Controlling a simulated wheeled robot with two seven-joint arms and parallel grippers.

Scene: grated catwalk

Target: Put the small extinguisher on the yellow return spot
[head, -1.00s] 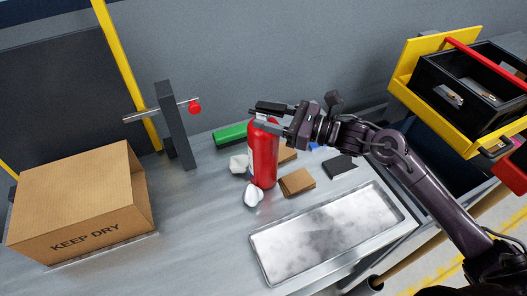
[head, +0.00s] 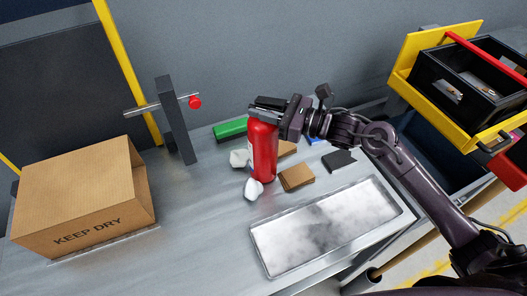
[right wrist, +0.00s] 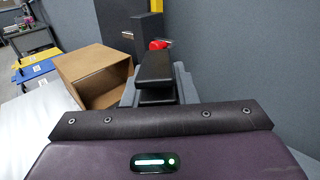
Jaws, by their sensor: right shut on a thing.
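The small red extinguisher (head: 263,155) stands upright on the grey bench (head: 190,240), among small loose items. My right gripper (head: 265,106) is shut on its top end, reaching in from the right. The fingers and wrist hide part of the extinguisher's top. In the right wrist view, the dark fingers (right wrist: 155,75) show end-on and what lies between them is hidden. No yellow return spot can be made out in these views. My left gripper is out of view.
Close around the extinguisher are a green block (head: 230,128), white crumpled pieces (head: 253,189) and a brown block (head: 297,177). A metal tray (head: 258,241) lies in front. A cardboard box (head: 75,195) and a post with red-knobbed lever (head: 177,125) stand left. A yellow-framed drawer (head: 403,62) is at right.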

